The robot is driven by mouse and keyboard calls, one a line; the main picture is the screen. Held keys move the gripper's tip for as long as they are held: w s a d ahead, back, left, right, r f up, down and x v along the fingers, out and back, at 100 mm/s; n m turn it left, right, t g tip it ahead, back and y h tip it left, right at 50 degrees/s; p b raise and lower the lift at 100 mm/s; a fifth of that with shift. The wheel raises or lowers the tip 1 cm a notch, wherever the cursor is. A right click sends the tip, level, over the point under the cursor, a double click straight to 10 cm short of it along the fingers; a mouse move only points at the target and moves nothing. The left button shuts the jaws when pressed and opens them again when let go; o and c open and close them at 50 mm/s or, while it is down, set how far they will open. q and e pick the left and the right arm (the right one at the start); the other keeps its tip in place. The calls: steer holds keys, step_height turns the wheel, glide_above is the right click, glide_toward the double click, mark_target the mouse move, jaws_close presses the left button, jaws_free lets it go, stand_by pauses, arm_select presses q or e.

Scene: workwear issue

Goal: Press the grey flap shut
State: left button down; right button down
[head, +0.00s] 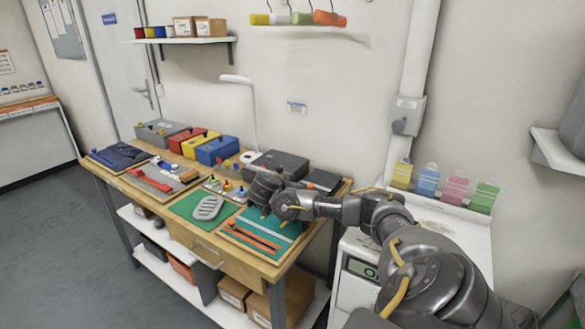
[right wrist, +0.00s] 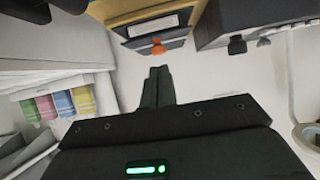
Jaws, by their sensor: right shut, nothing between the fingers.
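A dark grey flat panel (right wrist: 158,34) with an orange tab (right wrist: 157,47) shows beyond my fingertips in the right wrist view. A dark grey flat piece (head: 323,180) lies at the back right of the bench in the head view. I cannot tell for sure which grey piece is the flap. My right gripper (right wrist: 159,72) is shut and empty, with a visible gap to the panel. In the head view, my right gripper (head: 262,188) is over the bench's right part, partly hidden among dark shapes. My left gripper is out of view.
The wooden bench (head: 180,222) holds a teal mat with orange strips (head: 255,238), a grey ribbed piece (head: 208,207) and folded cloths. Coloured boxes (head: 217,150), a dark box (head: 281,163) and a white lamp (head: 252,105) stand behind.

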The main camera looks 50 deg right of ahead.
steer(key=shift+r+v, duration=0.15)
steer(key=shift+v, duration=0.65)
steer(key=shift+r+v, duration=0.2)
steer(key=shift+v, duration=0.6)
steer(key=shift+d, duration=0.2)
